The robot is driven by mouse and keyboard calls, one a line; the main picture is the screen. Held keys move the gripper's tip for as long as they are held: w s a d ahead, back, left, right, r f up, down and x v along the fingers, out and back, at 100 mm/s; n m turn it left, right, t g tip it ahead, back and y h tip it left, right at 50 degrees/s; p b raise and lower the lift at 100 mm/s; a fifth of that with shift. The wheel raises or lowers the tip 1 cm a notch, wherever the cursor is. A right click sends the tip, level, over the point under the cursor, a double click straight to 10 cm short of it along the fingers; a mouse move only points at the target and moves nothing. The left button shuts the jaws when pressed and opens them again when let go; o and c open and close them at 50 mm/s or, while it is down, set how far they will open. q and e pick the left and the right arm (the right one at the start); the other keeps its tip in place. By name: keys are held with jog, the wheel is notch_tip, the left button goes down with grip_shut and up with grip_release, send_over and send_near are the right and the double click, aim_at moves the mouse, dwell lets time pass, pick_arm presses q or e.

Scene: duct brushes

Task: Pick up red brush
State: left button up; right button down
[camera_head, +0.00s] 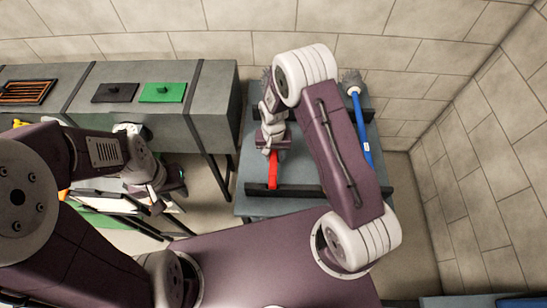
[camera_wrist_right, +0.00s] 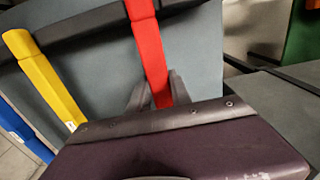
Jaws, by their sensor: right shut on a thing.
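The red brush (camera_head: 272,172) lies on the grey table, and its handle sticks out below my right gripper (camera_head: 271,145). In the right wrist view the red handle (camera_wrist_right: 148,45) runs down between the fingertips of my right gripper (camera_wrist_right: 152,92), which is shut on it. Most of the brush's far end is hidden behind the right arm in the head view. My left gripper (camera_head: 172,190) hangs at the left, well away from the red brush; its jaw opening is unclear.
A blue brush (camera_head: 362,130) lies at the right of the grey table (camera_head: 262,208). A yellow handle (camera_wrist_right: 42,78) shows between red and blue in the wrist view. A grey duct (camera_head: 212,105) with green and black plates stands left. Brick walls close the back and right.

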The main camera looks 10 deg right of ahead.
jog(key=shift+r, duration=0.95)
jog(key=s+a+r, duration=0.1)
jog(key=s+r, duration=0.1)
jog(key=s, duration=0.1)
jog(key=s+a+r+b, duration=0.1)
jog(key=s+a+r, duration=0.1)
jog(key=s, duration=0.2)
jog(key=s+a+r, duration=0.1)
jog(key=s+r, duration=0.2)
jog(key=shift+s+a+b, duration=0.25)
jog(key=shift+s+b, duration=0.15)
notch_tip(320, 180, up, 5)
jog(key=p, duration=0.5)
